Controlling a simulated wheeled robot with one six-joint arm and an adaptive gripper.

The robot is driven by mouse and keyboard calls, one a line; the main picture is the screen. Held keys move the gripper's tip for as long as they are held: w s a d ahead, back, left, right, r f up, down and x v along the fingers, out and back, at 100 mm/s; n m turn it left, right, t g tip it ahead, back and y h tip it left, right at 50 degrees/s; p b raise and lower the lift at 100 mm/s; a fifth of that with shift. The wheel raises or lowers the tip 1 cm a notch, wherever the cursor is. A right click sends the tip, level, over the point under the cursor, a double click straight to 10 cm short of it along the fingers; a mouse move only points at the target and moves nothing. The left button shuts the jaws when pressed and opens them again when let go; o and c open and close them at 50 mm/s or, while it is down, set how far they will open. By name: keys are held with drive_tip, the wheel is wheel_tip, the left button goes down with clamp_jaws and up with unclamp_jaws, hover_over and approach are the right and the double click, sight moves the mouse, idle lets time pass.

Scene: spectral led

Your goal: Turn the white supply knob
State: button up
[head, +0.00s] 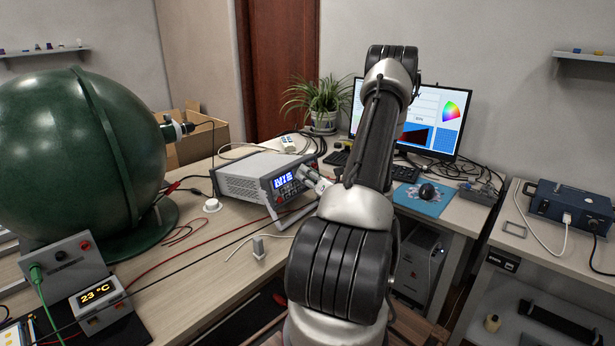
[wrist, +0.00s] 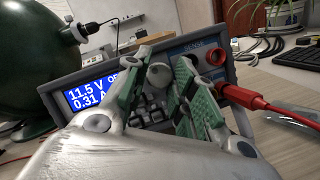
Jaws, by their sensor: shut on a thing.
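The grey power supply (head: 238,180) stands on the desk, its front turned right in the head view. In the wrist view the supply (wrist: 228,72) shows a blue display (wrist: 92,95) reading 11.5 V and 0.31 A. The white round knob (wrist: 160,75) is on its front panel, between my fingers. My gripper (wrist: 165,68), also in the head view (head: 309,176), is shut on the knob, with green-padded fingers on either side. In the head view the gripper hides the knob.
A red plug (wrist: 240,96) and cable sit right of the knob, close to the finger. A large green sphere (head: 70,150) stands left. A monitor (head: 432,120) and plant (head: 320,100) are behind. Cables cross the desk in front of the supply.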

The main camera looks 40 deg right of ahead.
drive_tip(key=shift+n+y, duration=0.4)
drive_tip(key=shift+n, duration=0.6)
drive_tip(key=o, duration=1)
drive_tip(key=shift+o, duration=0.2)
